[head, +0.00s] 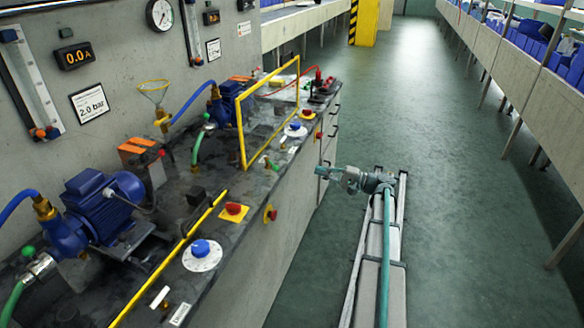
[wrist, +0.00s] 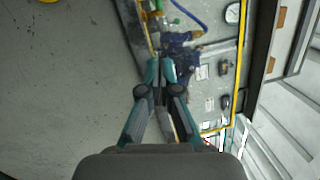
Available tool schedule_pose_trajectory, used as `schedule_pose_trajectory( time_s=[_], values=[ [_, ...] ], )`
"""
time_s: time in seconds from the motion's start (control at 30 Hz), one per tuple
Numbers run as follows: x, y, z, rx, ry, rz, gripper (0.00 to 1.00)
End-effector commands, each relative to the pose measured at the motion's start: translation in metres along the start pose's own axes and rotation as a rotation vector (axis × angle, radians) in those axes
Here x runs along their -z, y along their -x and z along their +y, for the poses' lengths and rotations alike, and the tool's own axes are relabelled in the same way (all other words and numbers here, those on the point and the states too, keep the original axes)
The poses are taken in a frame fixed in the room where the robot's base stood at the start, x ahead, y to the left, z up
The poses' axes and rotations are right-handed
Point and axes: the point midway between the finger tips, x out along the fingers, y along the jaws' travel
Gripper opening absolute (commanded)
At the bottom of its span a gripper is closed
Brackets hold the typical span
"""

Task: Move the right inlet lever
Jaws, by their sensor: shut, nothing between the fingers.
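The right blue pump (head: 226,98) stands at the back of the dark bench, behind the yellow frame. A small green knob (head: 207,117) sits at its inlet above a green hose (head: 197,148); it looks like the right inlet lever, but its angle is too small to tell. My gripper (head: 322,172) is off the bench's front edge, over the aisle, apart from the pump. In the wrist view my gripper (wrist: 160,72) has its fingertips together and holds nothing. The pump shows beyond the fingertips in the wrist view (wrist: 186,52), partly hidden by them.
The upright yellow frame (head: 240,124) stands between my gripper and the right pump. The left pump (head: 90,212) with its own green knob (head: 28,251) is nearer. Red and blue buttons line the bench front. The aisle floor (head: 440,130) is clear.

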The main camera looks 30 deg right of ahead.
Motion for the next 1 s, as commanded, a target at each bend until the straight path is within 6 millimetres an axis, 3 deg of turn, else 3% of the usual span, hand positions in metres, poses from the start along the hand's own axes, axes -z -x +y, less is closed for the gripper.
schedule_pose_trajectory(
  time_s=[0.27,0.73,1.0],
  values=[
    [-0.005,-0.018,0.0,0.0,0.047,-0.017,0.0],
    [-0.006,-0.104,-0.001,0.001,0.045,-0.016,0.0],
    [-0.031,-0.124,0.001,0.001,0.045,-0.013,0.0]
  ],
)
